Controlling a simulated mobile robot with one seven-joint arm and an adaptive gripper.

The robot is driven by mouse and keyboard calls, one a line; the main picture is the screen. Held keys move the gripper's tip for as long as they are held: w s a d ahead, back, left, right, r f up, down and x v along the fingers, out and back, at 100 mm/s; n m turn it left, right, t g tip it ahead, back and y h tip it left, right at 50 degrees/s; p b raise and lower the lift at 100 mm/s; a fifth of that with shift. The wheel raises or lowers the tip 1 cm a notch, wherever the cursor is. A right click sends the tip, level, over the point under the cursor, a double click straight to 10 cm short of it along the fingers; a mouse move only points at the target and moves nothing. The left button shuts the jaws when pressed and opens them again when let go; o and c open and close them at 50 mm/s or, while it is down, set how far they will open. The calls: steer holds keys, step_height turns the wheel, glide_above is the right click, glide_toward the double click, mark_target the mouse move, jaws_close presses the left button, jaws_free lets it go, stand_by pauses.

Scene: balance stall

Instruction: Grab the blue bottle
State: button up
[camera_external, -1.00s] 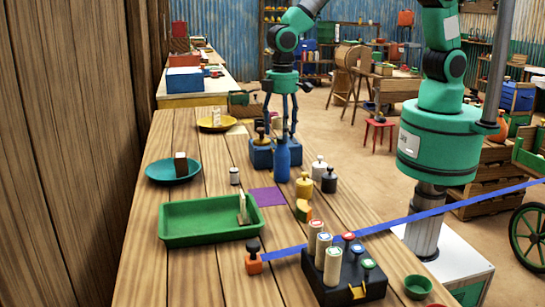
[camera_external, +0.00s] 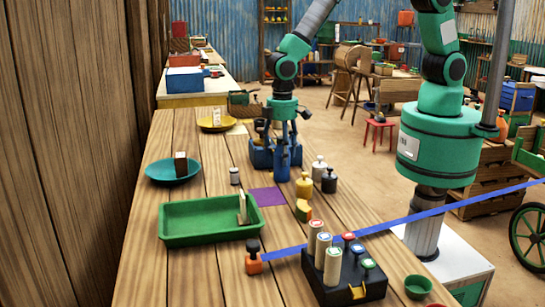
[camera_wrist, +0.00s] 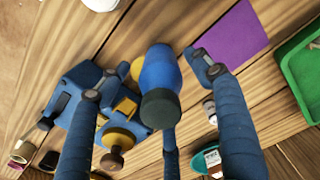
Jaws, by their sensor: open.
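The blue bottle (camera_external: 282,166) stands upright on the wooden table, in front of a blue block-like holder (camera_external: 261,153). In the wrist view the bottle (camera_wrist: 160,72) is near the middle, its dark cap towards the camera. My gripper (camera_external: 281,146) points down over the bottle, with its blue fingers spread around the bottle's upper part. In the wrist view my gripper (camera_wrist: 148,78) is open, with fingers on both sides of the bottle and visible gaps. I cannot tell how far down the fingers reach.
The blue holder, with yellow and dark knobbed pieces, is close beside the fingers. A yellow weight (camera_external: 304,186), a white-topped weight (camera_external: 319,170) and a dark weight (camera_external: 329,181) stand to the right. A purple square (camera_external: 267,197) and a green tray (camera_external: 185,239) lie nearer the camera.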

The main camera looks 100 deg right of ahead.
mark_target(281, 137)
steer(key=shift+f+b, duration=0.55)
steer(key=shift+f, duration=2.05)
steer(key=shift+w, duration=0.1)
steer(key=c, duration=1.5)
steer(key=shift+r, duration=0.1)
steer(key=shift+r+p, duration=0.8)
steer(key=shift+r, duration=4.15)
